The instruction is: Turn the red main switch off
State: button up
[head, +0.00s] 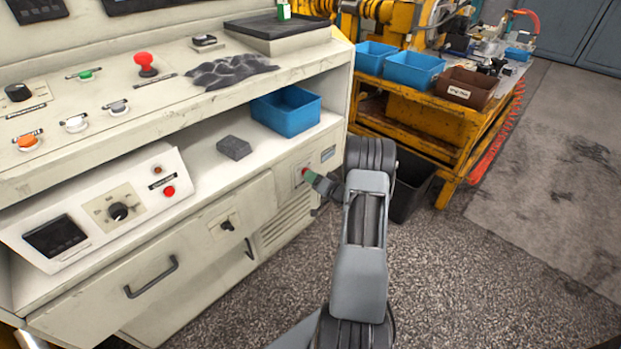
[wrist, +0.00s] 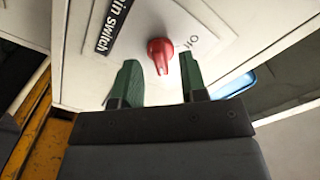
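The red main switch (wrist: 160,52) is a small knob on a white panel, beside a black label (wrist: 112,28) whose visible letters read "in Switch". A small marking (wrist: 188,44) is printed just right of the knob. My gripper (wrist: 158,72) has green fingers, one on each side of the knob, with a gap showing on both sides. It is open, and the knob is not clamped. In the head view my gripper (head: 312,177) is at the cabinet's right end panel, where only a bit of the red switch (head: 305,171) shows.
A red mushroom button (head: 146,62) and several other buttons sit on the console top. A blue bin (head: 286,111) and a grey block (head: 234,147) lie on the shelf. A black bin (head: 410,190) stands on the floor right of my arm, by the yellow workbench (head: 425,112).

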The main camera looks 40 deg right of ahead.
jog(key=shift+w+a, duration=0.15)
jog(key=shift+w, duration=0.5)
grip_shut()
